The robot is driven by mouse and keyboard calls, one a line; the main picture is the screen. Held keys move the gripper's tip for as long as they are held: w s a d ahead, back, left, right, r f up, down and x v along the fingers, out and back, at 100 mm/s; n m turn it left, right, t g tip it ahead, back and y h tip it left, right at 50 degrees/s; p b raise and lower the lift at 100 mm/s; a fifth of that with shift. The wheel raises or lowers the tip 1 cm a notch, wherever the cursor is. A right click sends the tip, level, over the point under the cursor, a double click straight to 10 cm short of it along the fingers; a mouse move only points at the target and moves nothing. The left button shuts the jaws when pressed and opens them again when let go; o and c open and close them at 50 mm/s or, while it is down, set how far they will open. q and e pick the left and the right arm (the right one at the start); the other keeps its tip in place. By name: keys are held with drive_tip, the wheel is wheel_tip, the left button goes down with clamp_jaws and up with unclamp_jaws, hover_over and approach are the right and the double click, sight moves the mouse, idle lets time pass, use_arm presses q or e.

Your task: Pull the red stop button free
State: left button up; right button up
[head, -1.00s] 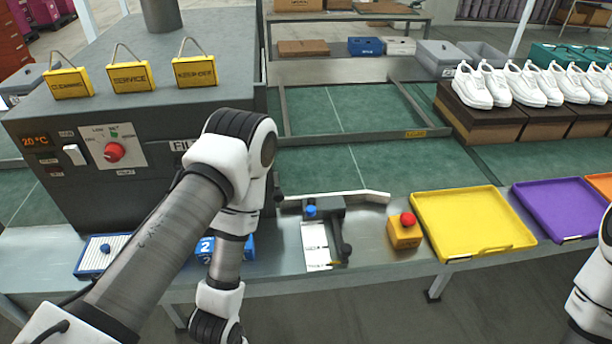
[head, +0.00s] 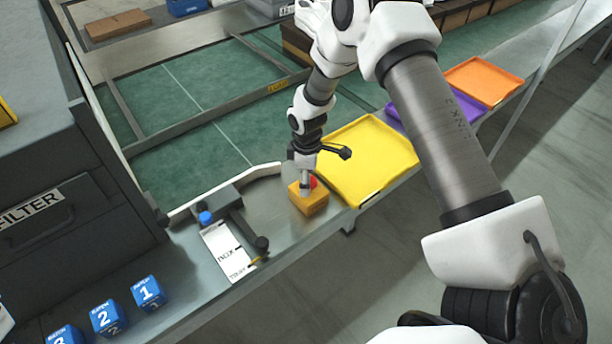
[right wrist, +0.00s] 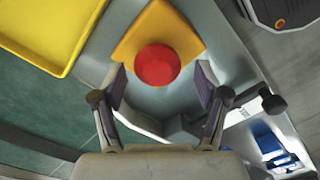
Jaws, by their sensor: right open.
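The red stop button (head: 313,182) sits on top of a small yellow-orange box (head: 309,204) on the grey bench, partly hidden by my gripper in the head view. In the right wrist view the round red button (right wrist: 157,65) shows whole, with its box (right wrist: 187,38) behind it. My right gripper (head: 306,178) points down at the button from above. In the right wrist view its open fingers (right wrist: 161,76) stand to either side of the button's lower edge, with a gap on both sides. My left gripper is out of view.
A yellow tray (head: 366,150) lies close to the right of the box, with purple (head: 467,108) and orange (head: 484,77) trays beyond. A slide fixture with a blue knob (head: 206,218) stands to the left. Numbered blue blocks (head: 149,291) sit at lower left.

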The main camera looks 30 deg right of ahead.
drive_tip(key=shift+s+d, duration=0.1)
drive_tip(key=shift+d, duration=0.1)
drive_tip(key=shift+s+d+r, duration=0.1)
drive_tip(key=c, duration=0.3)
clamp_jaws()
drive_tip(key=shift+r+p, duration=0.55)
drive_tip(key=shift+r, duration=0.25)
drive_tip(key=shift+o, duration=0.6)
unclamp_jaws()
drive_tip(key=shift+o, duration=0.9)
